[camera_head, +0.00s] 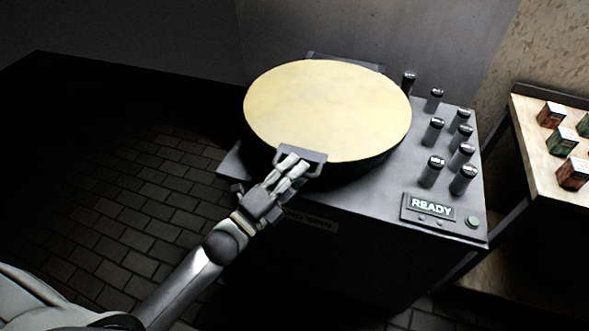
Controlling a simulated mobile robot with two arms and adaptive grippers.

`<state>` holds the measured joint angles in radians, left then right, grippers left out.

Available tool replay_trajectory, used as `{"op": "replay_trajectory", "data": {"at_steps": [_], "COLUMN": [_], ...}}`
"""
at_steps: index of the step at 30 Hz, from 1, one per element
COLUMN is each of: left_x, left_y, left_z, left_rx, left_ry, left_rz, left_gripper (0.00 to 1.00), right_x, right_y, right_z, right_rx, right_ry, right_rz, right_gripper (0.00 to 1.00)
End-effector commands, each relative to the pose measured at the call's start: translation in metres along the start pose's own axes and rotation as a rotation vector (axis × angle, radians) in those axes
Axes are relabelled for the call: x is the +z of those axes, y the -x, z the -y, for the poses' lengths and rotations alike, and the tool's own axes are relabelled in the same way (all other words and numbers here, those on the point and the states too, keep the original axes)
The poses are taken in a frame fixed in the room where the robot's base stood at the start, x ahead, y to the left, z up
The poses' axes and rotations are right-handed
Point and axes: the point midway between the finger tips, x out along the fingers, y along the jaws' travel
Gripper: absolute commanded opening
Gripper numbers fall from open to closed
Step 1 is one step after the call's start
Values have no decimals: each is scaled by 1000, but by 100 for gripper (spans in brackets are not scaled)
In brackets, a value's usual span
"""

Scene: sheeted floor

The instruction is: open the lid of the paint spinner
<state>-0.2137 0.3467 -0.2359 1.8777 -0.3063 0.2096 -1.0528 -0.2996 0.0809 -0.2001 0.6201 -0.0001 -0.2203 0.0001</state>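The paint spinner (392,190) is a dark cabinet with a grey top. Its round, pale yellow lid (328,105) lies over the dark drum and looks closed. A grey bracket handle (316,157) sticks out from the lid's front edge. My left gripper (297,167) reaches in from the lower left, with its pale fingertips at the handle and overlapping it. The two fingers lie close to each other with a narrow gap; I cannot tell whether they grip the handle. My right gripper is not in view.
Several dark cylinders with light caps (432,132) stand on the spinner's top, right of the lid. A panel reading READY (431,206) with a green button (473,222) sits at the front right corner. A wooden table (536,147) with small boxes stands right. Brick floor lies left.

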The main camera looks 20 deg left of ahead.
Motion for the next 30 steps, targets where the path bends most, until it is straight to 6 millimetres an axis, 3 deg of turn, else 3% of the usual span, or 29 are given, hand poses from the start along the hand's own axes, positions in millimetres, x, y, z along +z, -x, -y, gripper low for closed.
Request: {"op": "replay_trajectory", "data": {"at_steps": [10,18,30], "left_x": [0,0,0], "left_y": [-3,-3,-4], "left_z": [0,0,3], "left_rx": [1,1,1], "left_ry": [1,0,0], "left_rz": [0,0,0], "left_gripper": [34,0,0], "right_x": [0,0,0], "right_y": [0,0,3], "right_z": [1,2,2], "right_rx": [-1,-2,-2], "right_ry": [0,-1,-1], "right_rz": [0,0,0], "right_gripper": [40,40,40]}}
